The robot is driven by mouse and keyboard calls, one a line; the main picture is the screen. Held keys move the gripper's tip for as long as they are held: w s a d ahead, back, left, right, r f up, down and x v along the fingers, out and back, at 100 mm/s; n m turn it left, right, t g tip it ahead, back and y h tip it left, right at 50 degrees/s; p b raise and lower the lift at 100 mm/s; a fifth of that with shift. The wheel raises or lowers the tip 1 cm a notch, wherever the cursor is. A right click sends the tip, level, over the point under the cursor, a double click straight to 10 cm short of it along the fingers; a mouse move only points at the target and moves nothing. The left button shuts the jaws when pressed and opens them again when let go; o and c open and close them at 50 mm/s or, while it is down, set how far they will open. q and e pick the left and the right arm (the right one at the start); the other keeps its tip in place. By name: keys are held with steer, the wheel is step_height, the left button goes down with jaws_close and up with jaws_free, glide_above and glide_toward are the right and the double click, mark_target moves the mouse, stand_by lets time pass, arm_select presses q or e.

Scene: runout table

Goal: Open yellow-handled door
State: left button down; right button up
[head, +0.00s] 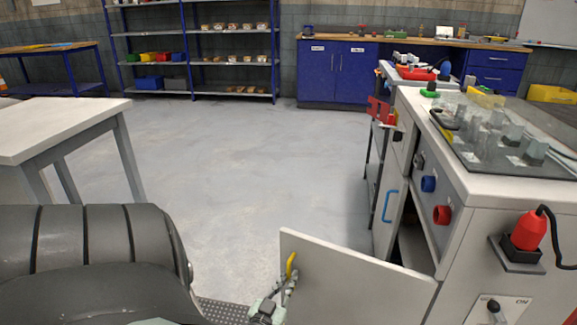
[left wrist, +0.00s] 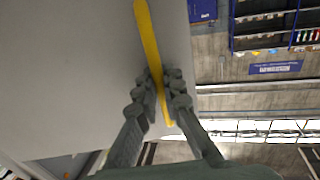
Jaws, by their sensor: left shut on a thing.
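The grey-white door (head: 345,285) stands swung out from the front of the machine cabinet, hinged at its right side in the head view. Its yellow handle (head: 291,264) is near the door's free left edge. My left gripper (head: 283,290) is at the handle. In the left wrist view the two fingers (left wrist: 162,98) are shut around the yellow handle (left wrist: 149,35), one on each side, with the door's pale face (left wrist: 70,75) behind. A dark opening (head: 412,243) shows behind the door. My right gripper is not in view.
The machine cabinet (head: 480,200) stands at right, with blue and red knobs, a red plug (head: 527,231) and a blue-handled door (head: 388,207). A white table (head: 60,130) stands at left. The floor (head: 240,150) between is clear.

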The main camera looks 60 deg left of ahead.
mark_target(294, 243)
arm_select(q)
steer(key=c, duration=1.9)
jaws_free()
step_height(294, 243, up, 10)
steer(key=shift+r, duration=0.1)
